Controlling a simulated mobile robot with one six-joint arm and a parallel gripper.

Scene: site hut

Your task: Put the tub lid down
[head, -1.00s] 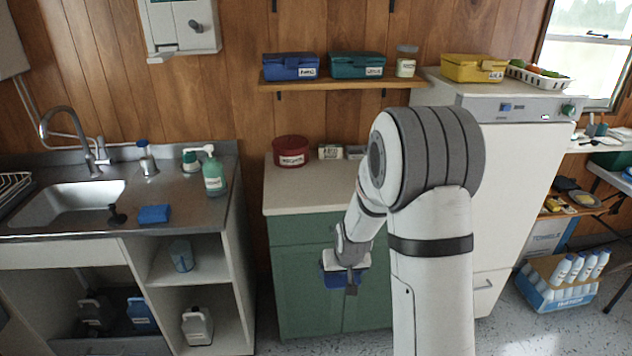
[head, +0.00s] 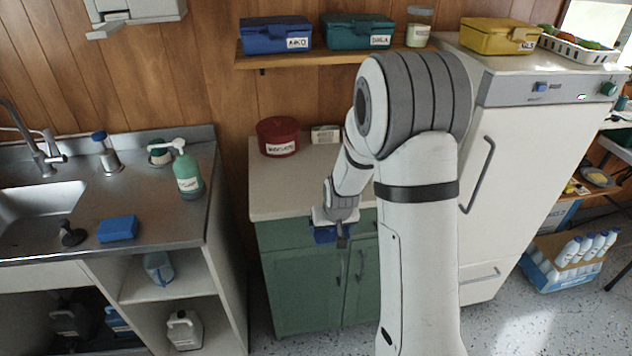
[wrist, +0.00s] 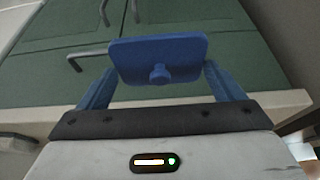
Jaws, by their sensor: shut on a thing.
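My gripper (head: 338,232) is in front of the green cabinet, near the front edge of the pale counter (head: 290,195). In the wrist view my gripper (wrist: 160,72) has its two blue fingers on either side of the tub lid (wrist: 185,50), shut on it. The lid is a flat blue plate with rounded corners and a small round knob. In the head view only a little blue shows under my wrist, and I cannot tell lid from fingers there. The arm hides part of the counter's right side.
A dark red tub (head: 277,137) and a small labelled box (head: 325,134) stand at the counter's back. The counter's front left is clear. The green cabinet (head: 295,285) has handles on its front. A white fridge (head: 520,170) stands to the right and a sink unit (head: 130,235) to the left.

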